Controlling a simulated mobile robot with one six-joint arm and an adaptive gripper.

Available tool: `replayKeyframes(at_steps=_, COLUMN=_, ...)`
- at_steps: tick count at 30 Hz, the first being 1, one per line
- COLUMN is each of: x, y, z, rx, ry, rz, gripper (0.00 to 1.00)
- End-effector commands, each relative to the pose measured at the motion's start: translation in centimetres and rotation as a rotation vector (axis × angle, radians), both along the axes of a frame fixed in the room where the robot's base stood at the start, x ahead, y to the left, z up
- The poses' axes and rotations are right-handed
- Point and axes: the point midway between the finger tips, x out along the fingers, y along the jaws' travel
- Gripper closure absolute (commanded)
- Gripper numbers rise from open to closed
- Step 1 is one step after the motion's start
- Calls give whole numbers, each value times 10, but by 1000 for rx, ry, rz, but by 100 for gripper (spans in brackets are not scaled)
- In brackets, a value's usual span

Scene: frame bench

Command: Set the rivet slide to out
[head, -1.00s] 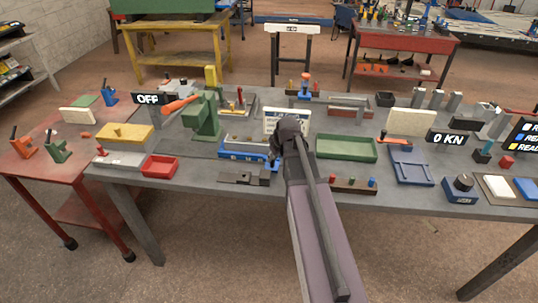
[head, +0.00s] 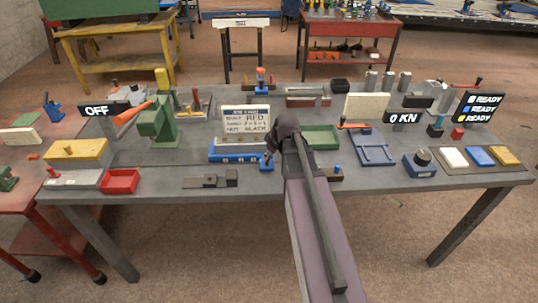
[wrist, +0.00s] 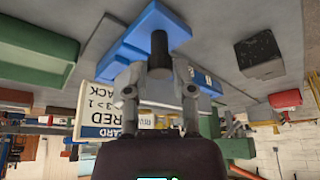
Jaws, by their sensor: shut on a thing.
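My gripper (head: 268,158) is at the right end of a low blue fixture (head: 225,157) on the grey bench, in the head view. In the wrist view, which looks upside down, my gripper (wrist: 160,70) is shut on a dark upright knob (wrist: 160,43). The knob stands on a blue slide piece (wrist: 150,20) of the fixture. My wrist and arm hide part of the fixture's right end in the head view. I cannot read any slide position mark.
A sign card (head: 246,124) stands behind the fixture. A green press (head: 157,120) is to the left, a green tray (head: 322,137) to the right. A dark slotted block (head: 210,181) lies in front. A red bin (head: 120,181) is at the front left.

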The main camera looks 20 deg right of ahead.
Motion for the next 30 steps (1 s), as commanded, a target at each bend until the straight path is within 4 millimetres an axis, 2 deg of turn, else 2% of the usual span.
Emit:
replayKeyframes(at_steps=7, x=-2, y=-1, z=-1, rx=-12, ry=6, rz=2, gripper=100)
replayKeyframes(at_steps=8, x=-2, y=0, z=-1, rx=-12, ry=5, rz=3, gripper=58)
replayKeyframes(at_steps=10, x=-1, y=1, z=-1, rx=-12, ry=4, rz=4, gripper=37)
replayKeyframes(at_steps=11, x=-1, y=1, z=-1, rx=-11, ry=5, rz=4, gripper=33)
replayKeyframes(at_steps=30, x=1, y=3, z=0, rx=-8, ry=1, rz=7, gripper=33)
